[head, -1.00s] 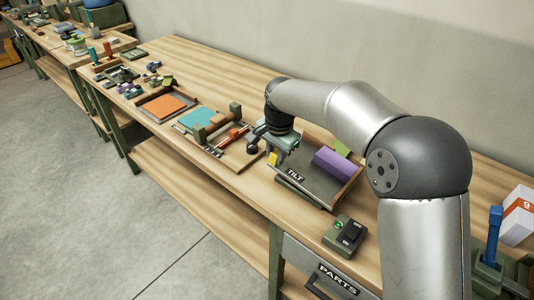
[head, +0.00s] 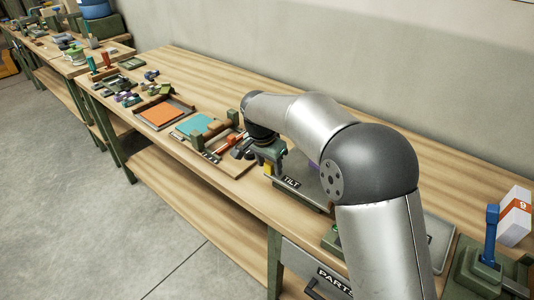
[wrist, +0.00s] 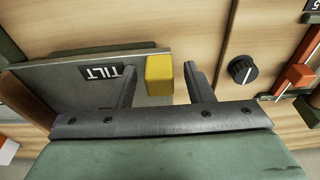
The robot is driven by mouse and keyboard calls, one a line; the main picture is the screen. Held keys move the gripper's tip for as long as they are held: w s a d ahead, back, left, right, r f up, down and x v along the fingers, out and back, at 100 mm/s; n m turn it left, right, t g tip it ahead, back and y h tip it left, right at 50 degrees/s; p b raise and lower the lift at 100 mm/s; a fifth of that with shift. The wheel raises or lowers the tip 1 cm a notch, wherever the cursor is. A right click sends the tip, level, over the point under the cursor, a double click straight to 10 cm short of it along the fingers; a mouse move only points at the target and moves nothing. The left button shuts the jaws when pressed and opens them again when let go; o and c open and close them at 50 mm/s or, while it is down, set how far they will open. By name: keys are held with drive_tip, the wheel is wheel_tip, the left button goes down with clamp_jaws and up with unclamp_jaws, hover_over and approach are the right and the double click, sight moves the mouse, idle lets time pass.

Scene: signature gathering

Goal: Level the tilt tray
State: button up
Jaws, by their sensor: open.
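The tilt tray (head: 306,194) is a grey tray with a TILT label (head: 291,182) on its front face. My arm hides much of it in the head view. In the wrist view the tray (wrist: 70,76) lies at the left, its edge running toward a yellow tab (wrist: 159,75). The yellow tab also shows in the head view (head: 268,169), at the tray's left end. My gripper (wrist: 161,86) is open, with the yellow tab between its fingers as seen by the wrist camera. A gap shows on the right; contact on the left is unclear. The tray's exact slope is unclear.
A black knob (wrist: 241,70) stands right of the fingers in the wrist view. In the head view a teal pad (head: 195,125) and an orange pad (head: 160,113) lie farther left. A blue-handled lever (head: 491,235) and a white-and-orange box (head: 515,216) stand at the right.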

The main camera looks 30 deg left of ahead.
drive_tip(key=s+r, duration=0.3)
drive_tip(key=r, duration=1.4)
drive_tip(key=shift+s+a+b, duration=0.2)
drive_tip(key=shift+a+b, duration=0.2)
drive_tip(key=shift+a, duration=0.05)
drive_tip(key=shift+f, duration=0.1)
drive_tip(key=s+d+f+n+g, duration=0.1)
drive_tip(key=d+f, duration=0.2)
drive_tip(key=d, duration=2.2)
drive_tip(key=s+d+f, duration=0.6)
drive_tip(key=s+d, duration=0.3)
drive_tip(key=s+d+f+n, duration=0.1)
drive_tip(key=s+d+f, duration=0.4)
drive_tip(key=s+d, duration=0.4)
drive_tip(key=shift+s+d+f+n+g+y, duration=0.3)
drive_tip(key=shift+s+f, duration=0.05)
drive_tip(key=shift+s, duration=0.25)
